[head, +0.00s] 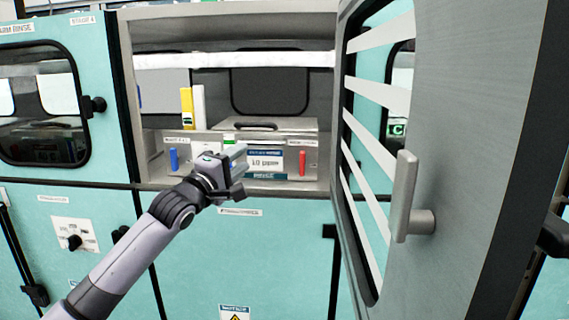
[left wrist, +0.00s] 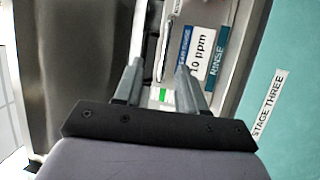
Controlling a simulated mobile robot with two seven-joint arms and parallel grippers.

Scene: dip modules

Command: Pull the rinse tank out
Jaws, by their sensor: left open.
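The rinse tank (head: 268,124) is a grey lidded box inside the open cabinet bay. Its front carries a white and blue label reading "10 ppm", with "RINSE" on a teal strip below. The label also shows right of the fingers in the left wrist view (left wrist: 199,52). My left gripper (head: 236,168) is in front of the tank's front, left of the label, and hides part of it. In the left wrist view the fingers (left wrist: 159,70) are apart, with a dark gap and a pale bar between and beyond them. I cannot tell whether they touch anything. My right gripper is out of view.
The cabinet door (head: 450,130) stands open on the right, with a grey handle (head: 405,195). A blue lever (head: 174,160) and a red lever (head: 303,160) flank the tank front. A yellow upright piece (head: 187,108) stands behind at left. Closed teal panels lie below.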

